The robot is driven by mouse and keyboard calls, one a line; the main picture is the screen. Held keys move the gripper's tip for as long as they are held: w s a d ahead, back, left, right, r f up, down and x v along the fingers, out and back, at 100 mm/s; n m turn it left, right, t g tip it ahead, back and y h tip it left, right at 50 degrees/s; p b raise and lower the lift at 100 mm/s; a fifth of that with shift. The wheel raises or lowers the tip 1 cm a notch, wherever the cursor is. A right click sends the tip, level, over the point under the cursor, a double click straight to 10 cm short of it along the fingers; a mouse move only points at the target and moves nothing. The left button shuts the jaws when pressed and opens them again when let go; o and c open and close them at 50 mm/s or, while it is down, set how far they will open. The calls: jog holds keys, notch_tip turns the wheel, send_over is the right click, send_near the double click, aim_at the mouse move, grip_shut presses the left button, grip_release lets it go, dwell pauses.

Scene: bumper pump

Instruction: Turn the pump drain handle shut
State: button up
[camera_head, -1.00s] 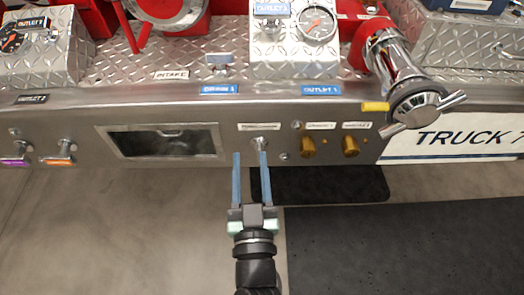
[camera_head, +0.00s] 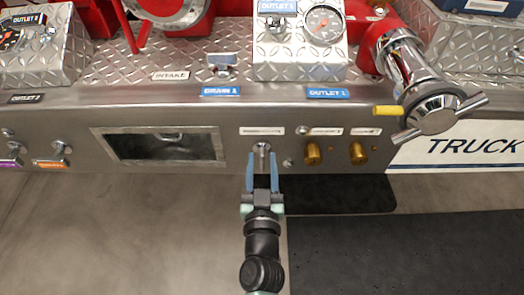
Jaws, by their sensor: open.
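A small silver handle (camera_head: 262,148) sticks out of the brushed metal bumper panel below a white label (camera_head: 263,131). The label is too small to read surely, so I cannot confirm that this is the pump drain handle. My gripper (camera_head: 262,158) reaches up from below with its two blue fingers on either side of the handle's lower part. The fingers are open, with a narrow gap between them. I cannot tell whether they touch the handle.
Two brass knobs (camera_head: 312,153) (camera_head: 358,152) sit to the right on the panel. A dark recessed window (camera_head: 160,145) is to the left. A chrome outlet cap (camera_head: 436,112) with bars juts out at upper right. The floor (camera_head: 120,230) in front is clear, with black mats at right.

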jog(key=shift+w, duration=1.5)
grip_shut()
